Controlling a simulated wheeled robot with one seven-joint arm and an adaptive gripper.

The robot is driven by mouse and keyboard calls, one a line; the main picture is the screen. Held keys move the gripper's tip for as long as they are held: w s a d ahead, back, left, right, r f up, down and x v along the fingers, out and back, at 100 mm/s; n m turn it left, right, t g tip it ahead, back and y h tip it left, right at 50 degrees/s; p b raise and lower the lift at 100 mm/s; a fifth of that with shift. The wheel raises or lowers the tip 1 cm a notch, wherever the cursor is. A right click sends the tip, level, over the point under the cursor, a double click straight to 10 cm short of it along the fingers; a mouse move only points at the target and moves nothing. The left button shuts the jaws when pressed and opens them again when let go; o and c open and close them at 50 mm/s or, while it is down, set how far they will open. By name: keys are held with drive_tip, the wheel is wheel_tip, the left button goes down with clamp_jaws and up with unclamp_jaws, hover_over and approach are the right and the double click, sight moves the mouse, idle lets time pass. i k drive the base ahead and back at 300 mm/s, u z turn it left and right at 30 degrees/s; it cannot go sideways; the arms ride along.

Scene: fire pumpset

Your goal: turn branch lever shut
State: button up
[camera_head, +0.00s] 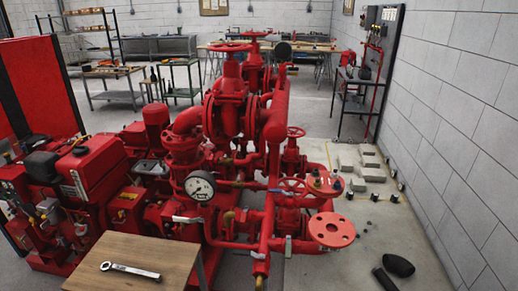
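The red fire pumpset (225,150) fills the middle of the view, with pipes, handwheels and flanges. Several small lever-like parts show on its front pipework: a pale flat one (186,219) left of centre, a blue one (279,190) near the middle, and a pale upright one (288,245) lower down. I cannot tell which is the branch lever, nor how far it is turned. A brass fitting (260,281) hangs at the lower end of a front pipe. A round white gauge (200,186) faces me. My gripper is not in view.
A wooden table (180,258) with a wrench (131,271) stands at front left. A red flange (331,230) juts out at right. Black objects (397,265) lie at lower right. Grey blocks (370,170) sit near the right wall. Floor right of the pumpset is partly clear.

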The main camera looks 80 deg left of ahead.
sight(280, 191)
drive_tip(key=u, duration=2.45)
drive_tip(key=i, duration=0.25)
drive_tip(key=u, duration=0.5)
drive_tip(key=k, duration=0.45)
drive_tip(key=u, duration=0.2)
